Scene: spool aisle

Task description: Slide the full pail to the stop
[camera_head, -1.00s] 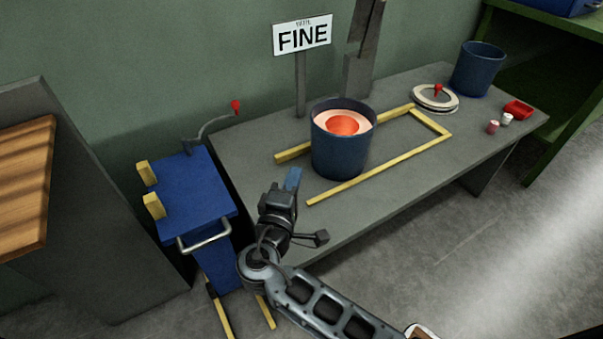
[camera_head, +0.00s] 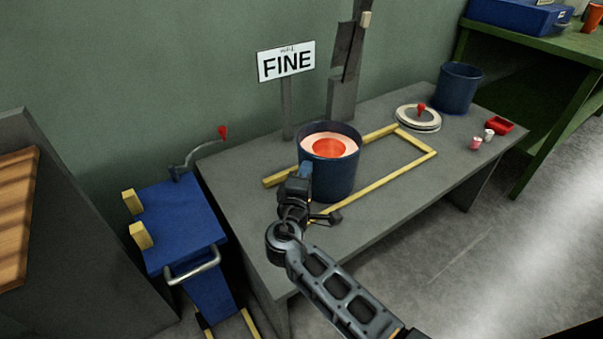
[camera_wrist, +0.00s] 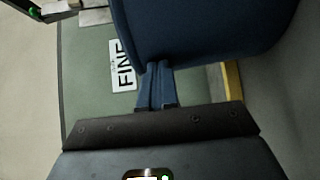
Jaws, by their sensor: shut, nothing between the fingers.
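The full pail (camera_head: 338,178) is dark blue, with pale and orange-red contents showing at its top. It stands upright on the grey table between yellow rails (camera_head: 375,187). The rails join at a yellow end bar (camera_head: 416,141) to the right, apart from the pail. My gripper (camera_head: 305,170) is at the pail's left front side, its blue fingers shut with nothing between them. In the wrist view, the fingertips (camera_wrist: 155,68) meet the edge of the pail's wall (camera_wrist: 205,30). I cannot tell for sure whether they touch it.
A FINE sign (camera_head: 286,62) stands behind the pail. A second blue pail (camera_head: 459,88), a round lid with a red knob (camera_head: 418,117), a red tray (camera_head: 499,125) and small jars lie beyond the end bar. A blue cart (camera_head: 182,225) stands left. The railed lane right of the pail is clear.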

